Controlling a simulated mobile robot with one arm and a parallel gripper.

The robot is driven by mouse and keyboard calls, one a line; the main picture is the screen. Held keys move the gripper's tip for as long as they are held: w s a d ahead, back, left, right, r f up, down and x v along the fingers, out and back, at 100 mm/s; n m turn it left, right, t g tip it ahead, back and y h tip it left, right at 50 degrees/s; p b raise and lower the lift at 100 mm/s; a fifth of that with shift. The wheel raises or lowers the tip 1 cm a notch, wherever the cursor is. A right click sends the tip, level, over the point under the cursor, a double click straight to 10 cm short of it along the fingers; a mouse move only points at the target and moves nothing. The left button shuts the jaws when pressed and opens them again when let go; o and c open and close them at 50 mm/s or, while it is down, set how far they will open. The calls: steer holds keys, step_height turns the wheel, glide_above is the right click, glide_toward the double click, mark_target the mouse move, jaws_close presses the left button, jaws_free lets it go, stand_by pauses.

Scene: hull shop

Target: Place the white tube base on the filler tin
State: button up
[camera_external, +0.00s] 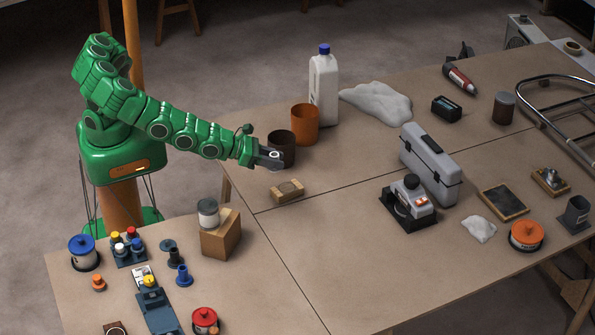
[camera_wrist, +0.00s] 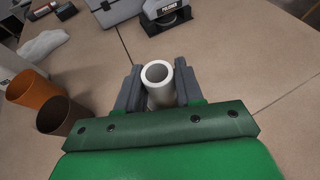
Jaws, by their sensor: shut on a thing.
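My gripper (camera_external: 272,157) is shut on the white tube base (camera_wrist: 157,82), a short hollow white cylinder. In the wrist view it stands between the two dark fingers with its open round end facing the camera. In the external view my gripper is in the air near the dark brown pot, and only a small part of the tube shows. I cannot tell which tin is the filler tin, as the labels are too small to read. Tins include an orange-lidded one (camera_external: 526,236), a red-lidded one (camera_external: 205,320), a blue-lidded one (camera_external: 83,252) and a grey one (camera_external: 208,212).
A dark brown pot (camera_external: 283,148) and an orange pot (camera_external: 304,124) stand beside my gripper. A small wooden block (camera_external: 288,190) lies below it. A grey toolbox (camera_external: 430,165) and a polisher (camera_external: 408,203) stand to the right. The table between block and polisher is clear.

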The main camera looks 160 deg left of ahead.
steer(key=w+d+r+m+t, duration=0.1)
steer(key=w+d+r, duration=0.1)
steer(key=d, duration=0.3)
steer(key=w+d+r+t, duration=0.1)
steer(key=w+d+r, duration=0.15)
steer(key=d, duration=0.35)
steer(key=r+m+t+h, duration=0.2)
glide_above(207, 204)
steer(key=shift+g, duration=0.3)
steer(key=shift+f, duration=3.55)
steer(key=shift+f, duration=0.15)
steer(key=o, duration=1.1)
